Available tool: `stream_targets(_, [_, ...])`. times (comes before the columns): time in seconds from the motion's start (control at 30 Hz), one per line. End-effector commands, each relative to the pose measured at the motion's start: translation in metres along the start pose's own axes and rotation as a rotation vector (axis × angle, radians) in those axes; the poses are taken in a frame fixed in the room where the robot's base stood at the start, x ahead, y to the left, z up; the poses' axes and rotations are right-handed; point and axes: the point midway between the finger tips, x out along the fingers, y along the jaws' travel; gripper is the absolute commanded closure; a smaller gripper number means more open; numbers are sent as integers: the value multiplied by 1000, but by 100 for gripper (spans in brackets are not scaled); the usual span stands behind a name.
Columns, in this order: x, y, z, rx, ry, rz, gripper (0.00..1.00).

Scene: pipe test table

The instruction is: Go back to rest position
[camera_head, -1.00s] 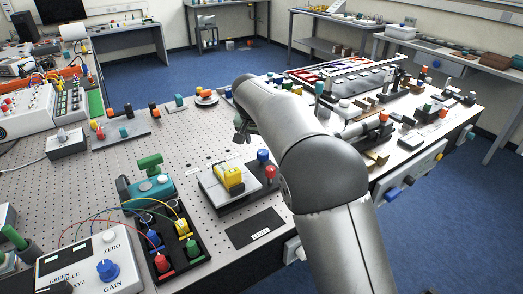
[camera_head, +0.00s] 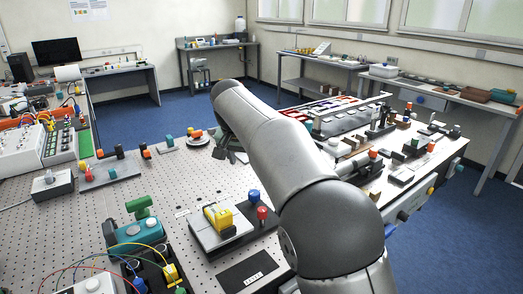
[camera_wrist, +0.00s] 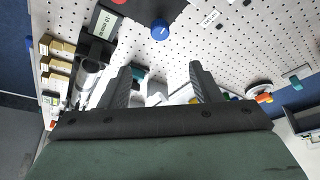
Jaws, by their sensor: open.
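My gripper (camera_wrist: 160,92) shows in the wrist view with its two dark fingers spread apart. Nothing sits between the fingertips; the table and some parts show behind them. In the head view my gripper (camera_head: 232,152) is small and partly hidden behind my grey arm, above the perforated pipe test table (camera_head: 130,190). It hangs behind the yellow block (camera_head: 219,215) on its grey plate, and apart from it.
A blue knob (camera_head: 254,195) and a red knob (camera_head: 262,213) stand beside the yellow block. A teal device (camera_head: 135,232) stands at left. Fittings crowd the table's right side. Blue floor (camera_head: 450,215) lies clear to the right.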

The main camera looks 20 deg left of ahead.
Motion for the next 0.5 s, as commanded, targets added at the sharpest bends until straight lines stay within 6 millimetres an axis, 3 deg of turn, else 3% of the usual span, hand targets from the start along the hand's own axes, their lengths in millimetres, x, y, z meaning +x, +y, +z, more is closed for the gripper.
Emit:
stream_targets(0.13, [0,7,0,2,-5,2,43])
stream_targets(0.23, [0,39,-1,8,-27,10,43])
stream_targets(0.37, [1,119,15,12,-90,21,43])
stream_targets(0.5, [0,215,65,8,-167,21,43])
